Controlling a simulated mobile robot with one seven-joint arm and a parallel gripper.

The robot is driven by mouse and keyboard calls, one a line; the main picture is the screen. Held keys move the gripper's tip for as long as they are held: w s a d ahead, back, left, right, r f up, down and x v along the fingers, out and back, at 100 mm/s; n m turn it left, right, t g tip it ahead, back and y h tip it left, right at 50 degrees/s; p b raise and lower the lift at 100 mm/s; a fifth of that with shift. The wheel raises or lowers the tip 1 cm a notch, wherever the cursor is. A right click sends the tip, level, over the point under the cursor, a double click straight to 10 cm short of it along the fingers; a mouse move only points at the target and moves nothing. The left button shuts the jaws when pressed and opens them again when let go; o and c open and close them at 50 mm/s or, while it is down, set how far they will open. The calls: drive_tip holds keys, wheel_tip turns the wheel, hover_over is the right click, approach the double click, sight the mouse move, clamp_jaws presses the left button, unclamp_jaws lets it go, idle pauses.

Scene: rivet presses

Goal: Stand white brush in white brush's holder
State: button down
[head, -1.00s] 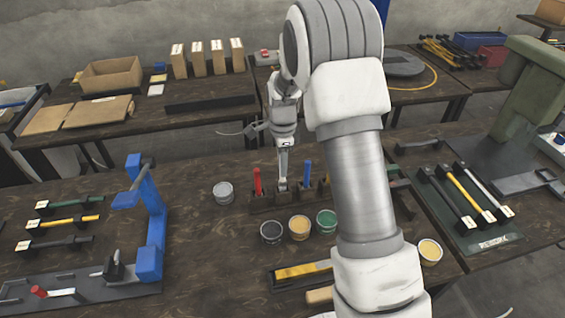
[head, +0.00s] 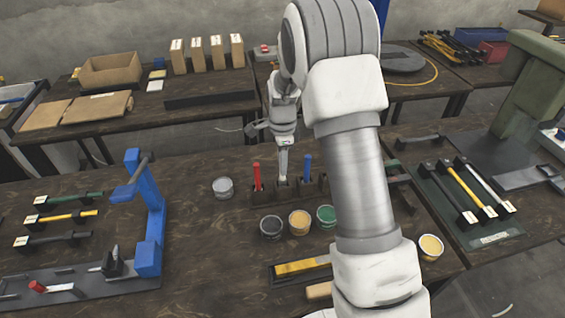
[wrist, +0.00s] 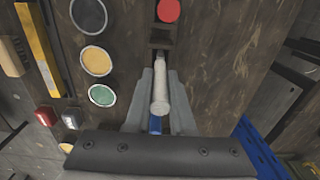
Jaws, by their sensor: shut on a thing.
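The white brush (wrist: 160,92) stands between my fingers in the wrist view, its round handle end toward the camera. My gripper (wrist: 161,100) is shut on it. In the head view my gripper (head: 283,145) points down and the white brush (head: 282,165) shows below it, between a red brush (head: 257,175) and a blue brush (head: 306,169). The lower end of the white brush meets a dark holder block (head: 282,182) in the row. I cannot tell how deep it sits in that holder. The red brush (wrist: 169,10) also shows in the wrist view.
Several round pots stand in front of the row: dark (head: 271,227), yellow (head: 299,222) and green (head: 326,216). A grey pot (head: 223,188) is left of the red brush. A blue press frame (head: 150,215) stands at left. Bare tabletop lies between it and the pots.

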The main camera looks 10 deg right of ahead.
drive_tip(key=shift+f+b, duration=0.8)
drive_tip(key=shift+f, duration=0.55)
drive_tip(key=c, duration=0.7)
unclamp_jaws()
